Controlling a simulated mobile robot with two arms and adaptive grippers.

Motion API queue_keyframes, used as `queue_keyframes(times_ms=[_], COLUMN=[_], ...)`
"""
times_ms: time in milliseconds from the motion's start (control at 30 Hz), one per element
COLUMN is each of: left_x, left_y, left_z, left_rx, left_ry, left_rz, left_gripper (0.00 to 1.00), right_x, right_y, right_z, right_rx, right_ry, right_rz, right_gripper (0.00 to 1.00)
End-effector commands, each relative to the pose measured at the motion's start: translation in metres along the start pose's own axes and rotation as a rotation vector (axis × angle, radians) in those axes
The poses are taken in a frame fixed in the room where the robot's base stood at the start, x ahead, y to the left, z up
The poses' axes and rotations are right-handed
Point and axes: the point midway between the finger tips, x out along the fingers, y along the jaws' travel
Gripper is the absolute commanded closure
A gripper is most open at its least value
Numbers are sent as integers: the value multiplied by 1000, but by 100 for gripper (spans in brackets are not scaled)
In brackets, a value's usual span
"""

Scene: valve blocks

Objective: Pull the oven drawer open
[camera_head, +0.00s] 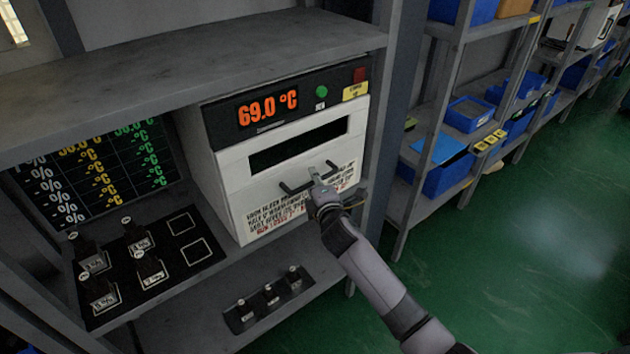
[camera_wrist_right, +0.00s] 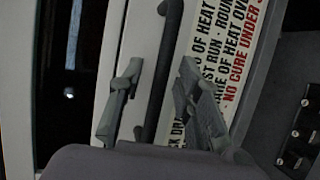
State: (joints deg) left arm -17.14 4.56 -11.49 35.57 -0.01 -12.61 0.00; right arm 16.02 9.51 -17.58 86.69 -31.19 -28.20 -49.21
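The white oven (camera_head: 225,185) stands on a shelf, with an orange 69.0 °C display (camera_head: 267,108) above a dark slot (camera_head: 298,143). A dark bar handle (camera_head: 291,188) crosses its lower front, above printed warning text; the handle also shows in the right wrist view (camera_wrist_right: 169,40). I see no clear gap showing the drawer pulled out. My right gripper (camera_head: 319,174) is at the handle. In the right wrist view its fingers (camera_wrist_right: 160,75) are spread, with the bar between them and gaps on both sides. My left gripper is not in view.
A black board with several valve blocks (camera_head: 137,248) lies left of the oven; a smaller block tray (camera_head: 268,300) is on the shelf below. A grey shelf (camera_head: 180,75) overhangs the oven. Racks with blue bins (camera_head: 470,113) stand right. Green floor (camera_head: 500,260) is open there.

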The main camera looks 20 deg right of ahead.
Motion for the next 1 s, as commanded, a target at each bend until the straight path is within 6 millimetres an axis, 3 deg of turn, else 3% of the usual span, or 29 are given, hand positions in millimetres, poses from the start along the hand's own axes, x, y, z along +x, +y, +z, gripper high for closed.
queue_keyframes(times_ms=[267,700,1000], left_x=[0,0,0], left_y=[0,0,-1], left_z=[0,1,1], left_rx=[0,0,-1], left_ry=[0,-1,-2], left_rz=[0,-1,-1], left_gripper=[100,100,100], right_x=[1,0,0], right_y=[0,0,0], right_z=[0,0,0], right_rx=[0,0,-1], right_ry=[0,-1,-1], right_rz=[0,0,0], right_gripper=[70,99,100])
